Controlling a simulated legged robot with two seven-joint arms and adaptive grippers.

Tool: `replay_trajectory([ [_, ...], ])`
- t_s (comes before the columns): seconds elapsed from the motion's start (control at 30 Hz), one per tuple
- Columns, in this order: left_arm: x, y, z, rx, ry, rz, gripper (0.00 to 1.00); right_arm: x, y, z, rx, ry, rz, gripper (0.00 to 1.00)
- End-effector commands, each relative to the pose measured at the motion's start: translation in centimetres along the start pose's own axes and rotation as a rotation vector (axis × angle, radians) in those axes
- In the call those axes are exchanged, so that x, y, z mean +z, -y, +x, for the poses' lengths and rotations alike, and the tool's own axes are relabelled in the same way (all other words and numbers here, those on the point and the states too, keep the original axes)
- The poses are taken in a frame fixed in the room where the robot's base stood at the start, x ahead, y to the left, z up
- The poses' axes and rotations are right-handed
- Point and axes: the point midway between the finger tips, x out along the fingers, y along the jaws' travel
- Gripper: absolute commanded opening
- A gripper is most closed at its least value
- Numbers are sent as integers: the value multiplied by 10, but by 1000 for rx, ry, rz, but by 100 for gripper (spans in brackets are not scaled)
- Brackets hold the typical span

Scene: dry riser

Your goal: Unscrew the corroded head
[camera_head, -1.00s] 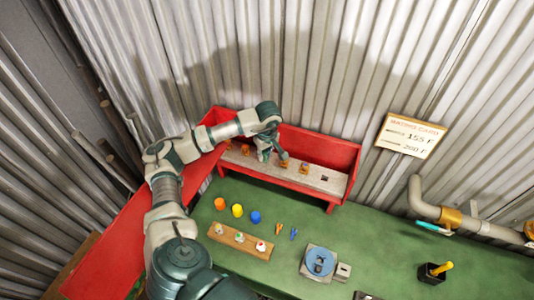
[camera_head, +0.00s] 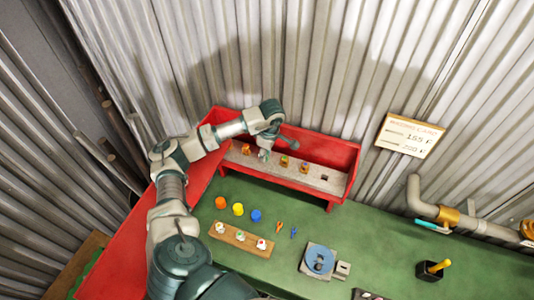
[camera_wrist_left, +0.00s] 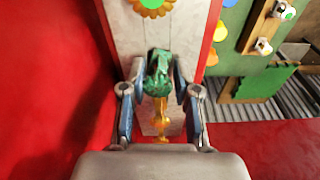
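A red bench (camera_head: 335,152) with a grey top strip stands against the corrugated wall and carries a row of small heads. My left gripper (camera_head: 264,155) points down at this strip, between two orange heads (camera_head: 246,149) (camera_head: 284,160). In the left wrist view, a green, crusted corroded head (camera_wrist_left: 158,72) sits between the fingertips of my left gripper (camera_wrist_left: 160,75), which appear closed against its sides. A brass-orange part (camera_wrist_left: 161,120) shows close by; I cannot tell whether it belongs to that head. In the head view my gripper hides the corroded head. My right gripper is not in view.
A third orange head (camera_head: 304,167) and a dark square socket (camera_head: 324,178) lie right along the strip. The green table (camera_head: 385,240) holds orange, yellow and blue cups (camera_head: 256,216), a wooden rack (camera_head: 230,240), a blue round fixture (camera_head: 320,259) and a black holder (camera_head: 430,272). A pipe (camera_head: 425,208) runs at right.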

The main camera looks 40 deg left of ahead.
Motion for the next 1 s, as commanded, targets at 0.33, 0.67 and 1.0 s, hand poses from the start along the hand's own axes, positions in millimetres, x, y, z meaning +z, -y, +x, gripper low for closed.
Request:
replay_trajectory([
  [0.33, 6, 4, 8, -15, 1, 14, 56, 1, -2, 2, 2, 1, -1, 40],
  [0.67, 2, 4, 11, 36, 4, 400, 56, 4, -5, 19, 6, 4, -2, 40],
  [1.0, -1, 5, 12, 80, 7, 752, 56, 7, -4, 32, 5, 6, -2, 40],
])
